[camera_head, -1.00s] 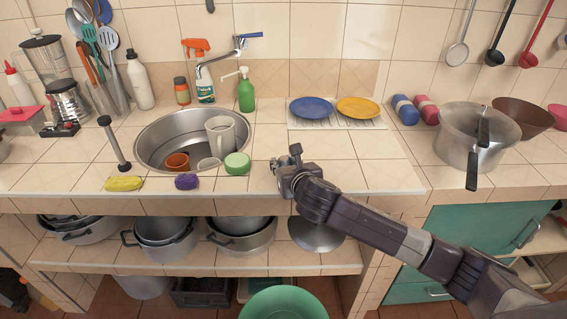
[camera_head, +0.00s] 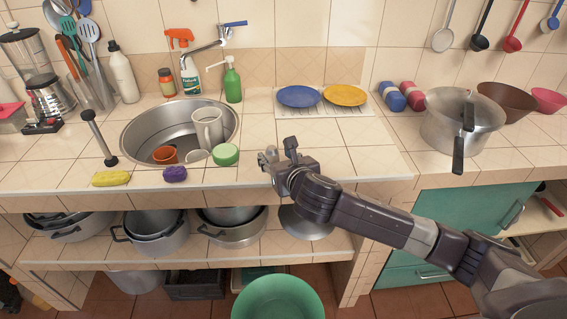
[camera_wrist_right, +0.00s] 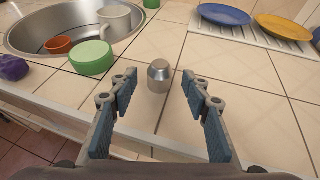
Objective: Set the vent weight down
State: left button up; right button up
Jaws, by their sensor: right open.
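The vent weight (camera_wrist_right: 159,76), a small silvery metal cylinder with a narrower top, stands upright on the tiled counter in the right wrist view. My right gripper (camera_wrist_right: 159,88) is open, with one finger on each side of the weight and a visible gap to both. In the head view my right gripper (camera_head: 279,153) is over the counter's front part, right of the green round container. The weight is hard to make out there, among the fingers. My left gripper is in neither view.
The green round container (camera_head: 225,155) stands left of my right gripper by the sink (camera_head: 140,128). A drying mat (camera_head: 318,112) with blue and yellow plates lies behind. A large metal pot (camera_head: 445,135) stands to the right. Counter tiles between are bare.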

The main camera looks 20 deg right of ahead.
jog(key=v, duration=0.7)
jog(key=shift+s, duration=0.1)
